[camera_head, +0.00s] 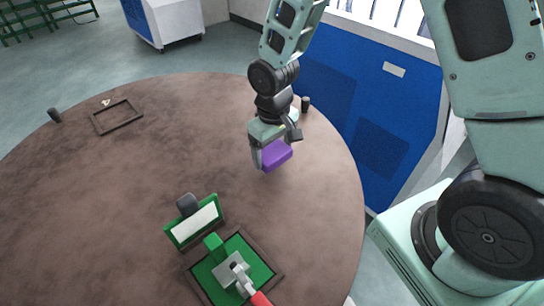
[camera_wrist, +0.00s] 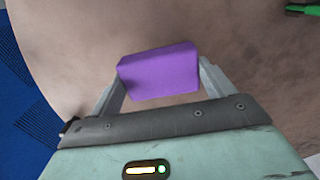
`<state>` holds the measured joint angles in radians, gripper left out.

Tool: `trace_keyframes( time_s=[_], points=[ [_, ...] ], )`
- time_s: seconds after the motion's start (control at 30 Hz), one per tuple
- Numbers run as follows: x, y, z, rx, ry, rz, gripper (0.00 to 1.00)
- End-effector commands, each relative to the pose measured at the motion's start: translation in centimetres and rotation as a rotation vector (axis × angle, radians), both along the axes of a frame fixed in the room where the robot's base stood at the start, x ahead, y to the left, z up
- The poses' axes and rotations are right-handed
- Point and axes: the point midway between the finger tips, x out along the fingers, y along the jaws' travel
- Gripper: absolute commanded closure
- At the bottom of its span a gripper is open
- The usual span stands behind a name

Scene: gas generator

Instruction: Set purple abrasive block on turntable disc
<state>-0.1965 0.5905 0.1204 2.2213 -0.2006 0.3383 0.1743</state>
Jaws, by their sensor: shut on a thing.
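The purple abrasive block (camera_head: 277,155) is between the fingers of my gripper (camera_head: 272,148), near the right side of the large round brown surface. This surface seems to be the turntable disc (camera_head: 130,200). In the wrist view the block (camera_wrist: 160,72) sits between the two grey fingers of my gripper (camera_wrist: 161,75), which are shut on its sides. The brown disc (camera_wrist: 240,45) shows behind and below the block. I cannot tell whether the block touches the disc or hangs a little above it.
On the disc are an empty dark frame (camera_head: 117,117), a green-framed white panel (camera_head: 193,222), and a green tray (camera_head: 256,262) with a red-handled tool (camera_head: 240,275). Small dark posts (camera_head: 54,115) stand near the rim. A blue cabinet (camera_head: 350,110) stands beyond it. The disc's middle is clear.

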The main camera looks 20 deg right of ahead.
Motion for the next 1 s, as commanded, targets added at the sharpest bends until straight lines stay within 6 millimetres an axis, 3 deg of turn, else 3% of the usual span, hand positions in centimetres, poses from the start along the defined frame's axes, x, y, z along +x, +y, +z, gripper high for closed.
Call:
trace_keyframes(
  time_s=[0.27, 0.7, 0.73, 0.77, 0.8, 1.0],
  points=[
    [-0.1, 0.0, -3.4, -0.001, 0.003, 0.001, 0.48],
    [0.0, 0.0, -4.2, 0.000, 0.001, 0.000, 0.48],
    [0.0, 0.0, -4.1, 0.000, 0.001, 0.000, 0.14],
    [0.0, 0.0, -4.0, 0.000, 0.001, 0.000, 0.05],
    [0.0, 0.0, -4.0, 0.000, 0.001, 0.000, 0.00],
    [0.0, 0.0, -4.0, 0.000, 0.001, 0.000, 0.00]
  ],
)
